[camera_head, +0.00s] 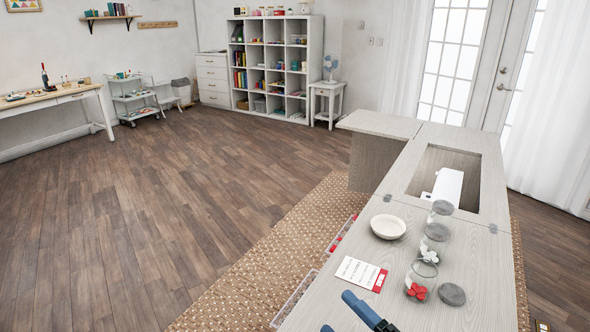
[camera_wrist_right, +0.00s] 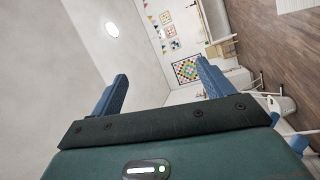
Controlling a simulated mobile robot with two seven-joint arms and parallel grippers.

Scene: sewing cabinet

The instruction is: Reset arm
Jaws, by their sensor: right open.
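My right gripper (camera_head: 337,312) shows at the bottom edge of the head view, with blue fingers over the near end of the cabinet top (camera_head: 330,292). In the right wrist view its two fingers (camera_wrist_right: 163,84) stand wide apart with nothing between them. That view looks out toward the walls and ceiling. My left gripper shows in neither view.
On the cabinet top are a glass jar with red pieces (camera_head: 416,291), a loose grey lid (camera_head: 452,294), two further jars, a white bowl (camera_head: 388,227) and a card (camera_head: 357,271). A white machine (camera_head: 447,184) sits in the opening. Clear bins (camera_head: 293,298) flank the left side.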

